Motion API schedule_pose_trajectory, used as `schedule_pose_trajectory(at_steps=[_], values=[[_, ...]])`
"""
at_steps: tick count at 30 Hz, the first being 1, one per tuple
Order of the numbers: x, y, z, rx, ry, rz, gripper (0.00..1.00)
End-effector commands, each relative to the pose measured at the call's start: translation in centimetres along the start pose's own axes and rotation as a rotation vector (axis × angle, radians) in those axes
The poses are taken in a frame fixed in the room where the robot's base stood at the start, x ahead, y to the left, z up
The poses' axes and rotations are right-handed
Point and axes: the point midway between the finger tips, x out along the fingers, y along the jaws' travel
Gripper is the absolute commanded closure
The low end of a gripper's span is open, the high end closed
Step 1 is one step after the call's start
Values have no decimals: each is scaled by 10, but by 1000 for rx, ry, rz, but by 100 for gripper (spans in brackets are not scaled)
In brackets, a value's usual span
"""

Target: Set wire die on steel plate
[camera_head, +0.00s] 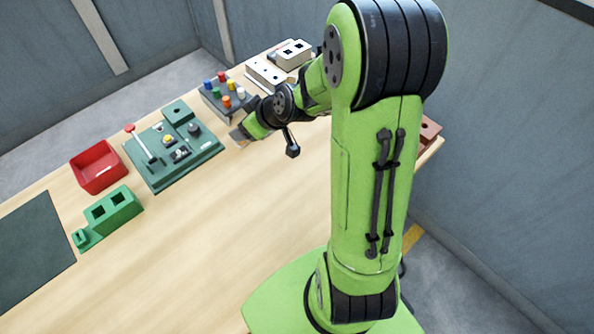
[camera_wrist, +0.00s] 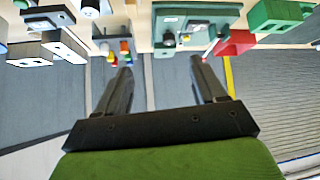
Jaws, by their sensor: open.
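My gripper (camera_wrist: 161,66) is open, with its two dark fingers apart and nothing between them in the wrist view. In the head view my gripper (camera_head: 239,135) is over the table's far edge, right of the green fixture board and near the coloured-peg tray. I cannot tell for sure which thing is the wire die or the steel plate. A pale plate-like block with small holes (camera_head: 268,75) lies beyond the peg tray; a holed pale block also shows in the wrist view (camera_wrist: 64,47). Another pale block with dark square openings (camera_head: 293,53) stands behind it.
The tray of coloured pegs (camera_head: 212,99), green fixture board (camera_head: 153,178) with a red-topped lever, red bin (camera_head: 97,172) and green two-hole block (camera_head: 124,211) line the far side. A dark mat (camera_head: 30,250) lies left. The table's middle (camera_head: 200,240) is clear.

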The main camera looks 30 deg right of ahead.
Motion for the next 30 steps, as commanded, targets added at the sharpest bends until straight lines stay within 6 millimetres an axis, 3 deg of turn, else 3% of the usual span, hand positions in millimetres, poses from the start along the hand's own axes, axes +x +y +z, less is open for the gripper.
schedule_pose_trajectory(at_steps=[1,5,9,13,18,30], values=[[-28,-17,-8,-21,-40,12,30],[-98,-54,-2,18,-156,67,30],[-174,-85,25,141,-230,149,30],[-222,-104,57,275,-259,194,30],[-243,-113,77,356,-276,208,30],[-243,-112,77,356,-277,209,30]])
